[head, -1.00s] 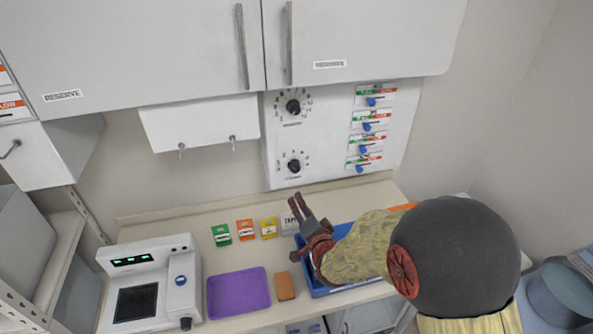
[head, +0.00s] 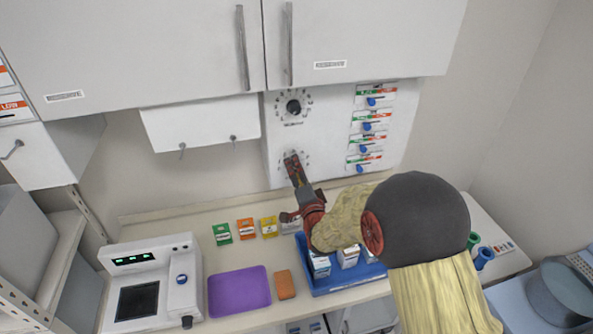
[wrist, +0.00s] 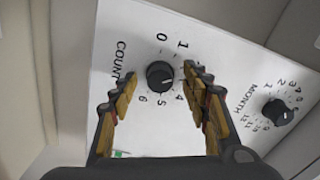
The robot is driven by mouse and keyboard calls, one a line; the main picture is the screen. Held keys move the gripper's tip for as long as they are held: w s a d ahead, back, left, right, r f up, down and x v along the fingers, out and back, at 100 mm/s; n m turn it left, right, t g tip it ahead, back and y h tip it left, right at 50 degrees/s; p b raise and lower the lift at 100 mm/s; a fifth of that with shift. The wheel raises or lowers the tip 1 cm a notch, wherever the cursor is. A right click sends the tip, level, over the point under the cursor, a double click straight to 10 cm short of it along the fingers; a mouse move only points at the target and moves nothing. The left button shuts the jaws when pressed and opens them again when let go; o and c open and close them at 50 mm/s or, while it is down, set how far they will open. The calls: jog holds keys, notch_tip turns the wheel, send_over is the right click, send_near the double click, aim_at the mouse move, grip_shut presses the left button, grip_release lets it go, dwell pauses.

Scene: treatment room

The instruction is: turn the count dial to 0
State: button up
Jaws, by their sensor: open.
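The count dial (wrist: 160,75) is a round black knob on a white panel, with the word COUNT and printed numbers around it. In the wrist view its 0 and 1 are at the top and 4, 5 and 6 below. A pale mark shows on the knob, but I cannot tell which number it points at. My gripper (wrist: 160,84) is open, with a finger on either side of the dial in the picture. I cannot tell whether they touch it. In the head view my gripper (head: 294,164) covers the count dial.
The month dial (head: 293,107) is above, and it also shows in the wrist view (wrist: 278,109). Blue sliders (head: 366,126) are to the right. Below are a blue tray (head: 322,289) with boxes, a purple tray (head: 239,291) and small packets (head: 245,229).

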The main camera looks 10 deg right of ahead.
jog(key=shift+w, duration=0.1)
jog(key=shift+c, duration=0.9)
jog(key=c, duration=1)
